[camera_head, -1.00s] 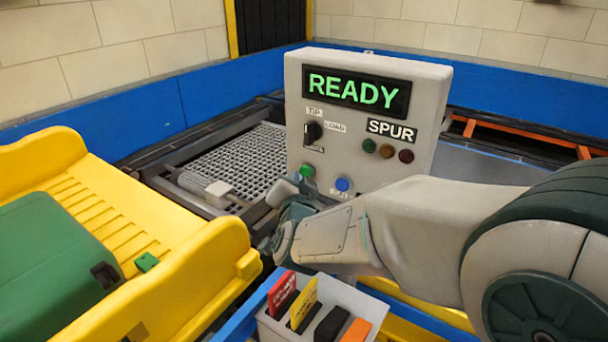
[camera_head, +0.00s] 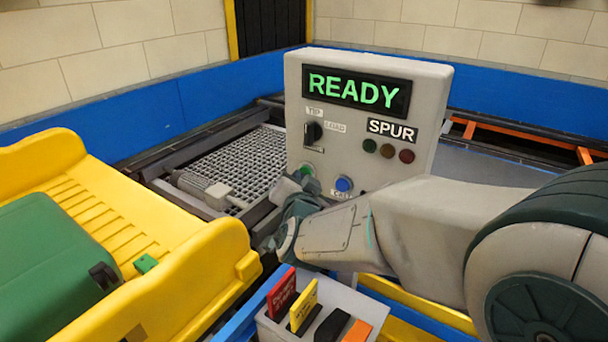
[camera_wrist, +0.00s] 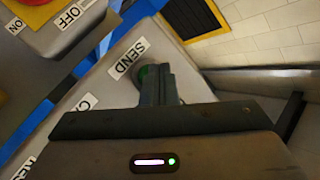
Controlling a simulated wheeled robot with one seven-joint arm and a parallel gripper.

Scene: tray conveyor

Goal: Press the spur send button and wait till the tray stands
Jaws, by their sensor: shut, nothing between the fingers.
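The grey control box (camera_head: 300,140) marked SPUR stands upright, and its display (camera_head: 357,91) reads READY in green. The green send button (camera_head: 308,170) is low on its left side. In the wrist view the green button (camera_wrist: 146,72) sits beside the SEND label (camera_wrist: 130,59). My gripper (camera_head: 294,188) is shut and empty, its fingertips right at the button and partly covering it. In the wrist view my gripper (camera_wrist: 157,72) overlaps the button; I cannot tell whether it is pressed in. A green tray or bin (camera_head: 50,250) lies on the yellow carrier (camera_head: 190,275) at left.
A blue button (camera_head: 343,184), a black selector knob (camera_head: 313,132) and three dark lamps (camera_head: 387,150) are on the same box. A grated conveyor bed (camera_head: 240,165) lies behind. A holder (camera_head: 335,300) with coloured cards stands in front, below my arm.

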